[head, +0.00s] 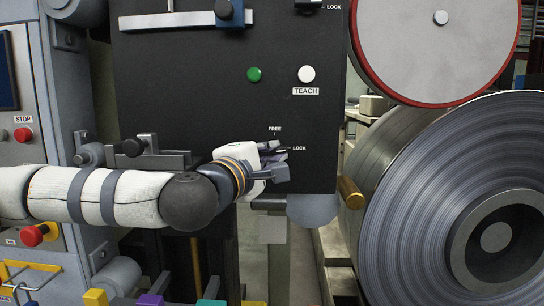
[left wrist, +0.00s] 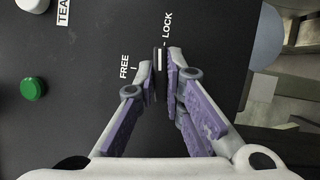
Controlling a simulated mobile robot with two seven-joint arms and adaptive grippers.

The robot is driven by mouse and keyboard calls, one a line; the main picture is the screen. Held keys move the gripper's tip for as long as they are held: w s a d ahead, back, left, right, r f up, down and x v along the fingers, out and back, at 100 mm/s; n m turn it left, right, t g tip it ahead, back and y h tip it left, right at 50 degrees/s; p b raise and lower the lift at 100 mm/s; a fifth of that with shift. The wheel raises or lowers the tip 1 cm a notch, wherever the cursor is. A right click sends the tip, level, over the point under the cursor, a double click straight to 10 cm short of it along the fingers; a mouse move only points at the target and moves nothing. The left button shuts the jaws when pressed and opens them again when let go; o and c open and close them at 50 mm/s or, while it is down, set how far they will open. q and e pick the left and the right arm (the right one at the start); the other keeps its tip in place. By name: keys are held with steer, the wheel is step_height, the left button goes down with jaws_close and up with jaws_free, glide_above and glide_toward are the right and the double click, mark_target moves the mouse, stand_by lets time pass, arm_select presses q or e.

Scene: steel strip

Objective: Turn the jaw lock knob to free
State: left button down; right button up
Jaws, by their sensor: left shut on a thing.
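The jaw lock knob (left wrist: 157,68) is a thin black grip with a white line, on the black panel (head: 180,90). In the left wrist view its white line points toward the LOCK label (left wrist: 167,25), and the FREE label (left wrist: 124,67) is to its left. My left gripper (left wrist: 160,72) is shut on the knob, with one fingertip on each side of it. In the head view the left gripper (head: 279,163) is at the panel's lower right, beside the LOCK label (head: 298,149) and below the FREE label (head: 274,128). It hides most of the knob there. My right gripper is in neither view.
A green button (head: 254,74) and a white TEACH button (head: 306,74) sit above the knob. A brass-coloured rod (head: 351,193) sticks out right of the panel's lower corner. A large steel coil (head: 420,190) and a red-rimmed disc (head: 435,50) stand at the right.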

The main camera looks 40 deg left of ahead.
arm_select(q)
steer(key=shift+w+d+f+n+t+y+b, duration=0.15)
steer(key=shift+n+y+b, duration=1.35)
steer(key=shift+n+b, duration=1.4)
steer(key=shift+s+r+n+t+y+b, duration=0.1)
steer(key=shift+n+y+b, duration=1.5)
steer(key=shift+n, duration=2.35)
steer(key=shift+w+d+f+n+t+y+b, duration=0.15)
steer(key=shift+n+y+b, duration=1.25)
steer(key=shift+n+b, duration=1.55)
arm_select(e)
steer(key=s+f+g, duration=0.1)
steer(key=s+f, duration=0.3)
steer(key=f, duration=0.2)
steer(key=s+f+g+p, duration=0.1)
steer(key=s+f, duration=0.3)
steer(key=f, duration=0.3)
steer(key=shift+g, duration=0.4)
arm_select(q)
steer(key=shift+a+r+n, duration=0.1)
steer(key=shift+r+n, duration=0.05)
steer(key=shift+n, duration=0.65)
steer(key=c, duration=1.7)
jaws_free()
